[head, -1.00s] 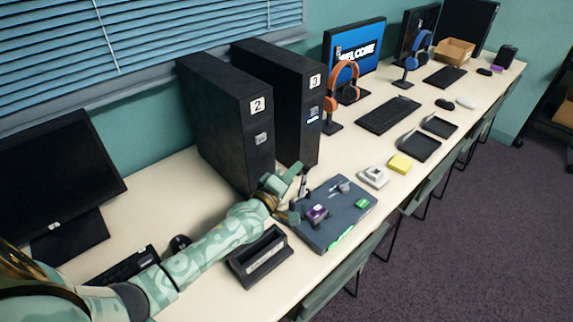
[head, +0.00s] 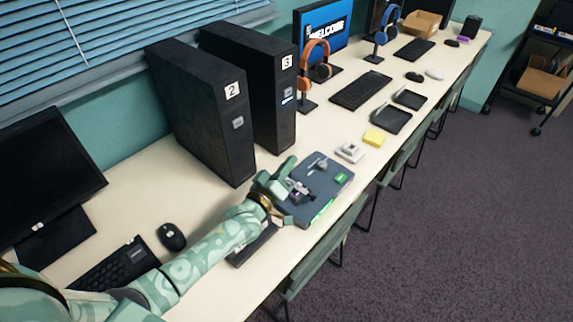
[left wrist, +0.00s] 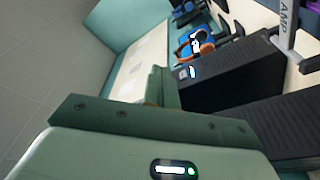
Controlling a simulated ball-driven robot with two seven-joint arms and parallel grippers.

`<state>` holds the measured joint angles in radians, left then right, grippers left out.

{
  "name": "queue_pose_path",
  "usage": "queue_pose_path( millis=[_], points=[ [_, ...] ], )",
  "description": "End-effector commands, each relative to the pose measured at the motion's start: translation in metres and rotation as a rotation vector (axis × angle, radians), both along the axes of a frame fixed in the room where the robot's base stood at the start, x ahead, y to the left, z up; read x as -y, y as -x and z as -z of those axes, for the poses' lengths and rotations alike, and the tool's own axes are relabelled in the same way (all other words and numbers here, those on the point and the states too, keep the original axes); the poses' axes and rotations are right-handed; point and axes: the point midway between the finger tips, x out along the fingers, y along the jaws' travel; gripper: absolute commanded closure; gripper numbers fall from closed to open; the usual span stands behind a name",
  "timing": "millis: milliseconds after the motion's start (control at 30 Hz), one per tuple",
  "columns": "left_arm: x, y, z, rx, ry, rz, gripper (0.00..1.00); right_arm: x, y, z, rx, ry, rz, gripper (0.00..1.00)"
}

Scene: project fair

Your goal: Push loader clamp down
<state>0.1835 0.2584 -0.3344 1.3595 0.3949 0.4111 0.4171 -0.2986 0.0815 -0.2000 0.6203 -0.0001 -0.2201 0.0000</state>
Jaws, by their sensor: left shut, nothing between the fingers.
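The dark blue-grey board (head: 322,192) lies on the long table with small parts on it. In the left wrist view a grey bar with letters ending in "AMP" (left wrist: 290,22) is at the upper right. My left gripper (head: 283,180) is shut and empty at the board's left edge, close to the clamp; I cannot tell whether they touch. It also shows in the left wrist view (left wrist: 156,85). My right gripper is not in view.
Black towers 2 (head: 205,115) and 3 (head: 262,90) stand behind the board. A black holder (head: 250,247) is partly under my arm. A white device (head: 349,152) and a yellow block (head: 374,138) lie beyond the board. A mouse (head: 171,237) lies left of my arm.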

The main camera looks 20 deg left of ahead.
Motion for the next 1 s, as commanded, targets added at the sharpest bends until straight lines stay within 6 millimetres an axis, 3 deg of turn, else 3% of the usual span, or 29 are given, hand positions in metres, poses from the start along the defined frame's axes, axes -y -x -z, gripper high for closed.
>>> queue_pose_path(
  millis=[33,100,300,500,1000],
  points=[
    [0.001,0.001,-0.023,0.006,-0.001,0.000,1.00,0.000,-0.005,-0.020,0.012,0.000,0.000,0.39],
    [-0.006,0.017,-0.010,0.000,-0.002,0.000,1.00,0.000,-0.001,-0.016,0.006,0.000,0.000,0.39],
    [-0.022,0.058,0.003,-0.002,-0.002,0.000,1.00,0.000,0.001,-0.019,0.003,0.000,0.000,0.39],
    [-0.033,0.084,0.009,0.000,0.000,0.000,1.00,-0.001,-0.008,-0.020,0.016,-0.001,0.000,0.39],
    [-0.036,0.092,0.010,0.001,0.000,0.000,1.00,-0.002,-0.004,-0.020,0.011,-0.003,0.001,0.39]
  ],
)
